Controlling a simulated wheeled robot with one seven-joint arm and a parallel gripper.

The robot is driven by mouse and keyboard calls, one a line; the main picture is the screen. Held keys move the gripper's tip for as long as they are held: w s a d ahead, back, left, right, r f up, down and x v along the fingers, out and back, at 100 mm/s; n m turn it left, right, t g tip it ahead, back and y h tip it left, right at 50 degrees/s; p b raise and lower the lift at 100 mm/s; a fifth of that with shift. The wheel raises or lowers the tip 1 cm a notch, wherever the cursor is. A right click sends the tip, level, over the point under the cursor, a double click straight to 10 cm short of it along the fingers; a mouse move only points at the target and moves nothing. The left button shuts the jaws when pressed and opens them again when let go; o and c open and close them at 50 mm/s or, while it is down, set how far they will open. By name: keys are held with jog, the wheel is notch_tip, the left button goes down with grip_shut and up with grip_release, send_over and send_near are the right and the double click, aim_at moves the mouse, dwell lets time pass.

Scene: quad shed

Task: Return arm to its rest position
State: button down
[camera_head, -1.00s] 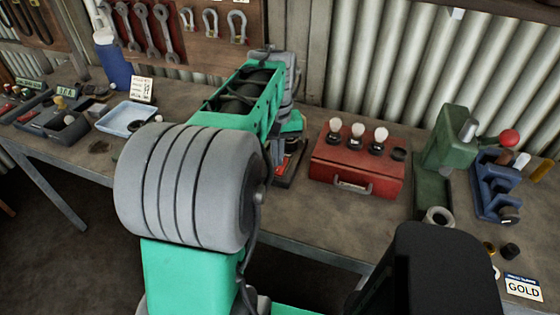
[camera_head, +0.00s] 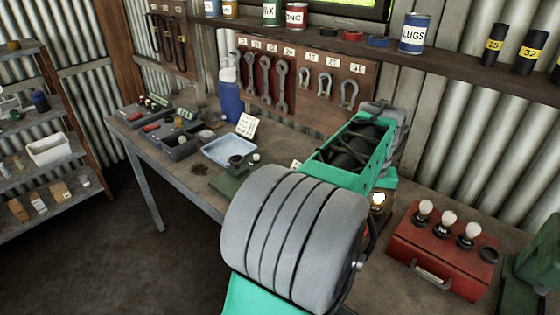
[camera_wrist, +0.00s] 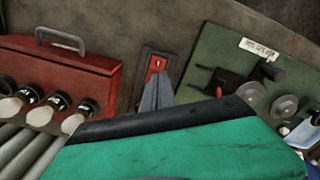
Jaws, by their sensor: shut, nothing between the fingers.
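My arm, green with grey ribbed joints, reaches over the workbench (camera_head: 190,188) in the head view. Its far end points down beyond the green forearm, and my gripper is hidden there. In the wrist view my gripper (camera_wrist: 157,95) shows as two grey fingers, closed together with nothing between them. They show in front of a small plate with a red middle (camera_wrist: 156,65); I cannot tell whether they touch it. The green casing of my arm fills the bottom of that view.
A red box (camera_head: 440,262) with white-topped bulbs stands right of my arm; it also shows in the wrist view (camera_wrist: 95,62). A green board (camera_wrist: 222,58) lies right of the fingers. A blue tray (camera_head: 228,150) and blue bottle (camera_head: 230,100) stand left. A shelf (camera_head: 470,72) with cans runs above.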

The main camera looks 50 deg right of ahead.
jog(key=w+a+n+h, duration=0.1)
jog(key=w+a+n, duration=0.2)
jog(key=w+a, duration=0.55)
jog(key=w+a+n, duration=0.3)
jog(key=w+a, duration=0.2)
jog(key=w, duration=0.6)
jog(key=w+a+f+n+t, duration=0.1)
jog(key=a+n, duration=0.1)
jog(key=a, duration=0.7)
jog(key=w+a+f+n+t, duration=0.1)
jog(key=w+a+n, duration=0.1)
jog(key=a, duration=0.7)
jog(key=w+a+f+n+t+y, duration=0.1)
jog(key=w+a+n, duration=0.1)
jog(key=a, duration=0.7)
jog(key=shift+w+a+n+t, duration=0.25)
jog(key=shift+a+n+t, duration=0.1)
jog(key=shift+n, duration=0.25)
